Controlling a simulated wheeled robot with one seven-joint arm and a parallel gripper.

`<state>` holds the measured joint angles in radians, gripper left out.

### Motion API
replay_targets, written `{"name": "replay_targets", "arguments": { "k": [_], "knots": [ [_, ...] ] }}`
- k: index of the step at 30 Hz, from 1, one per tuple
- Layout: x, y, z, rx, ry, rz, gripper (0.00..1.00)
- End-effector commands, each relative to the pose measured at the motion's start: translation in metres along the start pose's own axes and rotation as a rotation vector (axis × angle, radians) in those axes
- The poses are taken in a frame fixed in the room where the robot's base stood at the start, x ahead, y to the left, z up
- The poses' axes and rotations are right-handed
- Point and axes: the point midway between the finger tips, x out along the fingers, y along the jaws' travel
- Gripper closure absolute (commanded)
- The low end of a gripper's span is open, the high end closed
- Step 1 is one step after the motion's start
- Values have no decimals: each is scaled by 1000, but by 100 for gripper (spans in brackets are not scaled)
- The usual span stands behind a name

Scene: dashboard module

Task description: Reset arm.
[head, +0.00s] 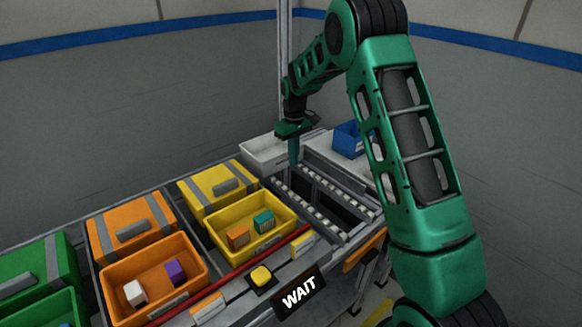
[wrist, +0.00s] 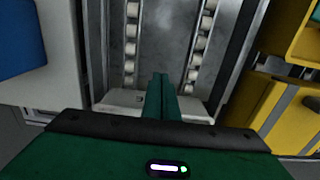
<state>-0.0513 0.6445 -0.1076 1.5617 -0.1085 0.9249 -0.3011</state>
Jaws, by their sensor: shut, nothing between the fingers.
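My green arm reaches up from the right side of the head view and bends over to the far end of the bench. My gripper (head: 294,152) points down above the far end of the roller track (head: 325,206). In the wrist view my gripper (wrist: 161,80) shows its two green fingers pressed together, with nothing between them. The roller track (wrist: 128,45) lies below the fingers, and no object is seen on it.
A yellow bin (head: 285,240), holding an orange and a teal block, and an orange bin (head: 115,300), holding a white and a purple block, stand left of the track. Lidded boxes stand behind them. A white tray (head: 255,160) and a blue bin (head: 347,140) flank the gripper. A "WAIT" sign (head: 299,293) is in front.

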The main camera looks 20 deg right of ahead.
Motion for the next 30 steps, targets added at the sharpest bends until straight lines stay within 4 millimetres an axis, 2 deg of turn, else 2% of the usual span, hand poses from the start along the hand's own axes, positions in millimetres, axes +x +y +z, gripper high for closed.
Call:
{"name": "replay_targets", "arguments": {
  "k": [1, 6, 12, 16, 19, 23, 30],
  "knots": [
    [-12, 0, -1, 0, 4, 1, 100],
    [-38, 0, 0, 0, 3, 1, 100],
    [-53, 0, 0, 0, 2, 0, 100],
    [-56, 0, 0, 1, 2, 0, 100],
    [-62, 3, 8, 17, 1, 3, 100],
    [-84, 12, 40, 80, 3, 10, 100],
    [-131, 24, 136, 259, 0, 24, 100]
  ]
}}
